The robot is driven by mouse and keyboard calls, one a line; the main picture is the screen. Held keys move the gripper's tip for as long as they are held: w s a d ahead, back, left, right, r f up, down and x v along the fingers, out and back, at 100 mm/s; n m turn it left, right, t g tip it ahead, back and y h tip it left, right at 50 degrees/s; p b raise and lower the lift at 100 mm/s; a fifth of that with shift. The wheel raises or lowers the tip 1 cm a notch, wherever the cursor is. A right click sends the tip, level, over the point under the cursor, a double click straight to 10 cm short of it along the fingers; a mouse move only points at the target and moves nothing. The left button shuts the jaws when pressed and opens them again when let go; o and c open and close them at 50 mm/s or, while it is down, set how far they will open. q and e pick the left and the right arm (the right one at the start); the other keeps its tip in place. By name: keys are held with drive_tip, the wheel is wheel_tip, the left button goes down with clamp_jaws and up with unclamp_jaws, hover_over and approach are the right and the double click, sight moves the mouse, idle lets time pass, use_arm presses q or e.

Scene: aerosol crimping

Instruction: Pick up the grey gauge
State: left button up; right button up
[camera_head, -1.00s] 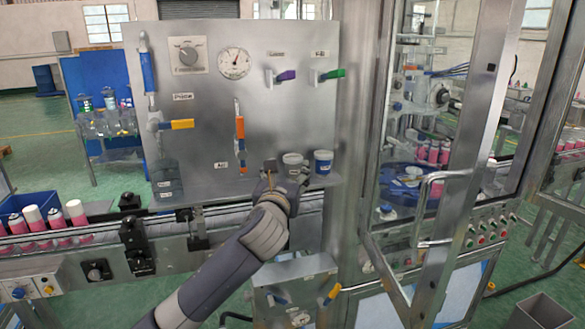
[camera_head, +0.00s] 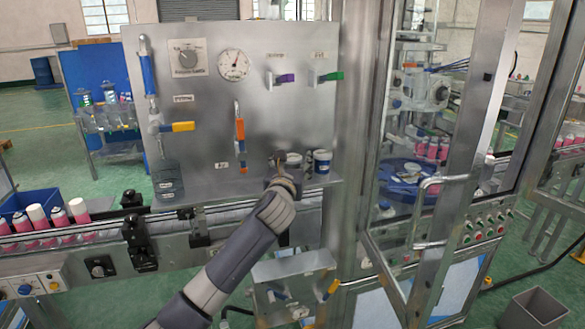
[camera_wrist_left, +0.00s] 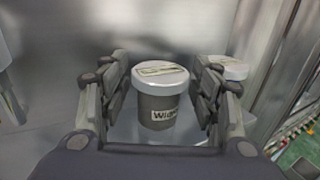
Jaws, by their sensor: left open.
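The grey gauge is a small grey jar with a white lid and a dark-lettered label. It stands upright on the panel's ledge, and its lid (camera_head: 294,158) shows in the head view while my gripper hides most of its body. In the left wrist view the grey gauge (camera_wrist_left: 160,105) stands between the two fingers, with a visible gap on each side. My left gripper (camera_head: 280,160) is open around it; its fingers also show in the left wrist view (camera_wrist_left: 160,92). My right gripper is not in view.
A blue jar with a white lid (camera_head: 322,162) stands close to the right of the gauge. The steel panel (camera_head: 205,110) with valve handles and a dial rises behind. A grey stacked block (camera_head: 168,180) sits at the ledge's left. A glass-doored machine (camera_head: 430,190) stands to the right.

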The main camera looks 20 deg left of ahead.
use_arm(q)
drive_tip(key=c, duration=1.1)
drive_tip(key=shift+r, duration=0.15)
